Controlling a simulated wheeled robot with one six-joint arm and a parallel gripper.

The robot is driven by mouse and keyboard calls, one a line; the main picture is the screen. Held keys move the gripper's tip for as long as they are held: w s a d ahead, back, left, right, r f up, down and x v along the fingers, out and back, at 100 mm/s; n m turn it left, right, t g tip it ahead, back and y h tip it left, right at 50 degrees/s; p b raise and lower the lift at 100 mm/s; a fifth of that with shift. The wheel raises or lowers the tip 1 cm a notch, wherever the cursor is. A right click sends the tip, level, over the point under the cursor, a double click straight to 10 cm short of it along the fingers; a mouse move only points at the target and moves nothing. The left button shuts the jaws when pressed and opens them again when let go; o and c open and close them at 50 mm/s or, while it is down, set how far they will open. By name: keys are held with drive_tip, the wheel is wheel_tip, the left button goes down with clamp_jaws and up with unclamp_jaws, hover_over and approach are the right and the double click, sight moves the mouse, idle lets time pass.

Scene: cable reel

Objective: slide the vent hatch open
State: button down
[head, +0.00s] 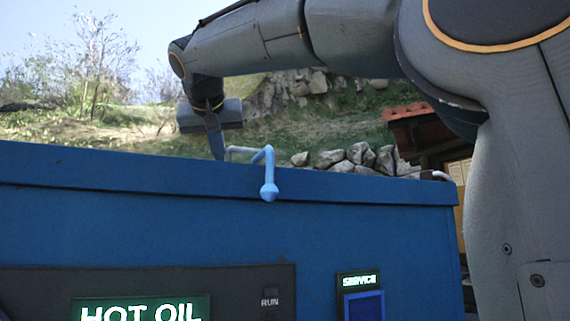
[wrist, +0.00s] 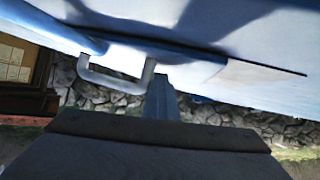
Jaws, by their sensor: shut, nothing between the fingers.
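The blue cabinet (head: 120,210) fills the lower head view; its top face is seen nearly edge-on there. In the wrist view the blue top (wrist: 215,25) shows a paler flat panel (wrist: 250,80) with a dark line along its edge; I cannot tell for sure that this is the vent hatch. A grey U-shaped handle (wrist: 118,84) stands left of my gripper (wrist: 161,80). In the head view my gripper (head: 217,155) points down at the cabinet's top edge, fingers shut and empty, close beside a grey bar (head: 240,150). Contact with the handle cannot be told.
A light-blue bent lever with a round knob (head: 269,190) hangs over the cabinet's front edge, right of my gripper. The front carries a HOT OIL display (head: 140,309) and a SERVICE sign (head: 358,281). Stones (head: 345,158) and a tiled-roof structure (head: 410,112) stand behind.

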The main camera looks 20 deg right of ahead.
sight(254, 151)
drive_tip(key=shift+s+d+b, duration=0.15)
drive_tip(key=shift+d+b, duration=0.3)
drive_tip(key=shift+d, duration=3.85)
drive_tip(key=shift+s+d+p, duration=0.15)
drive_tip(key=shift+d+p, duration=0.2)
drive_tip(key=shift+d, duration=3.45)
drive_tip(key=shift+a+r+p, duration=0.55)
drive_tip(key=shift+r, duration=0.2)
drive_tip(key=shift+a+r+p, duration=0.55)
drive_tip(key=shift+r, duration=0.2)
drive_tip(key=s, duration=0.3)
drive_tip(key=s+r+b, duration=0.1)
drive_tip(key=s, duration=0.2)
drive_tip(key=s+b, duration=0.1)
drive_tip(key=s, duration=0.2)
drive_tip(key=shift+s+a+r, duration=0.15)
drive_tip(key=shift+s+r, duration=0.15)
drive_tip(key=shift+s, duration=0.05)
drive_tip(key=s+b, duration=0.1)
drive_tip(key=b, duration=0.2)
drive_tip(key=shift+s+r+b, duration=0.2)
drive_tip(key=shift+s+b, duration=0.35)
drive_tip(key=shift+s, duration=0.05)
